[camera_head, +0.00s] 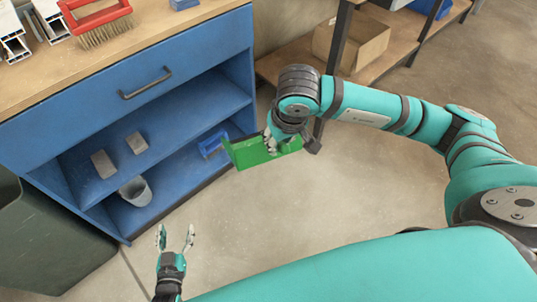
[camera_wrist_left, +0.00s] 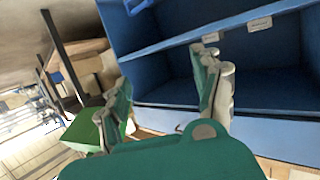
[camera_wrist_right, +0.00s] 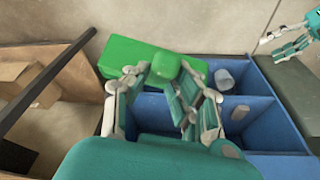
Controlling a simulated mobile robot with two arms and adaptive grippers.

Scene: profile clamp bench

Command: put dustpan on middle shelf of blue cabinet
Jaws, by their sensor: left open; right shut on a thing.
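The green dustpan (camera_head: 255,154) is held in the air in front of the right end of the blue cabinet (camera_head: 60,118). My right gripper (camera_head: 271,142) is shut on it; in the right wrist view the dustpan (camera_wrist_right: 130,58) shows beyond the fingers, its handle part between them. The cabinet front is open below its drawer, and the middle shelf (camera_head: 190,118) carries two grey blocks (camera_head: 104,164). My left gripper (camera_head: 175,235) is open and empty, low in front of the cabinet's left side. The dustpan (camera_wrist_left: 84,132) also shows in the left wrist view.
A grey cup (camera_head: 135,191) and a blue object (camera_head: 213,144) are on the cabinet's lower level. A dark green bin (camera_head: 45,240) stands at the left. A shelf rack with a cardboard box (camera_head: 355,42) is behind my right arm. The right part of the middle shelf looks clear.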

